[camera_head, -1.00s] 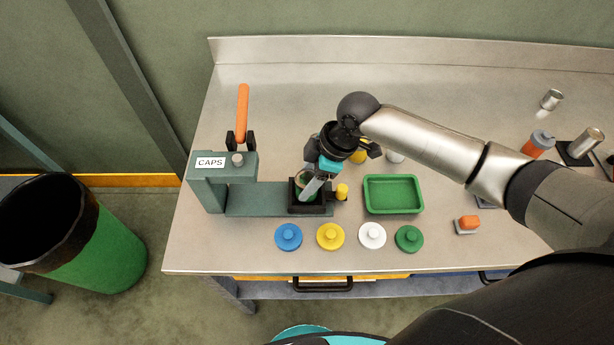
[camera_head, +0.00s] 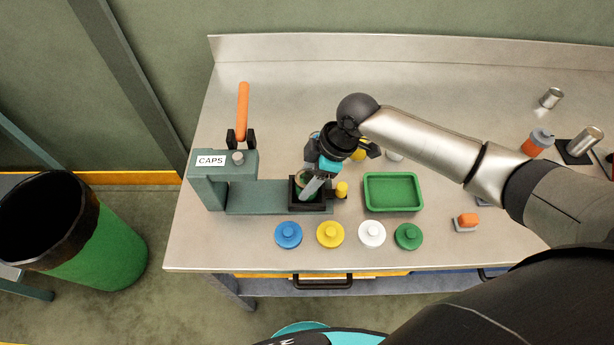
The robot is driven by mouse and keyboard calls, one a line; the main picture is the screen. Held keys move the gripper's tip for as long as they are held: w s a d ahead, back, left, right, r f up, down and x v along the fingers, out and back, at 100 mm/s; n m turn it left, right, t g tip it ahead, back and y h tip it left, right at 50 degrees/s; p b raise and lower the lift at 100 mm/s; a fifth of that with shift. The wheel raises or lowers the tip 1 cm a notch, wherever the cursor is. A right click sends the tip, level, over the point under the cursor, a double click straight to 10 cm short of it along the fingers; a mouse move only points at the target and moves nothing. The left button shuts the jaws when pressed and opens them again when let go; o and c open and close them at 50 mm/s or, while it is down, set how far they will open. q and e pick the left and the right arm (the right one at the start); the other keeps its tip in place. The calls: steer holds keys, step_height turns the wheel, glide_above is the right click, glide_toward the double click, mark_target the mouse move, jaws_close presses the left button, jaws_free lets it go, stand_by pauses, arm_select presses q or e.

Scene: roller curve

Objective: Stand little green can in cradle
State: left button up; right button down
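The black square cradle (camera_head: 307,208) sits at the right end of the grey-green press marked CAPS (camera_head: 222,178). The little green can (camera_head: 301,179) shows only in part inside the cradle, its rim and a bit of green visible. My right gripper (camera_head: 311,189) points down at the cradle, with a grey finger across the can. The finger and the wrist hide most of the can, so I cannot tell whether the fingers grip it or how squarely it stands. My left gripper is not in view.
A yellow knob (camera_head: 342,189) stands right beside the cradle. A green tray (camera_head: 393,192) lies to its right. Blue (camera_head: 288,234), yellow (camera_head: 330,234), white (camera_head: 372,234) and green (camera_head: 408,236) caps line the front. An orange lever (camera_head: 243,112) rises from the press.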

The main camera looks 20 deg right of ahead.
jaws_free()
stand_by(0.3)
step_height(320, 180, up, 9)
steer(key=p, duration=1)
stand_by(0.3)
steer(key=shift+s, duration=0.1)
stand_by(0.4)
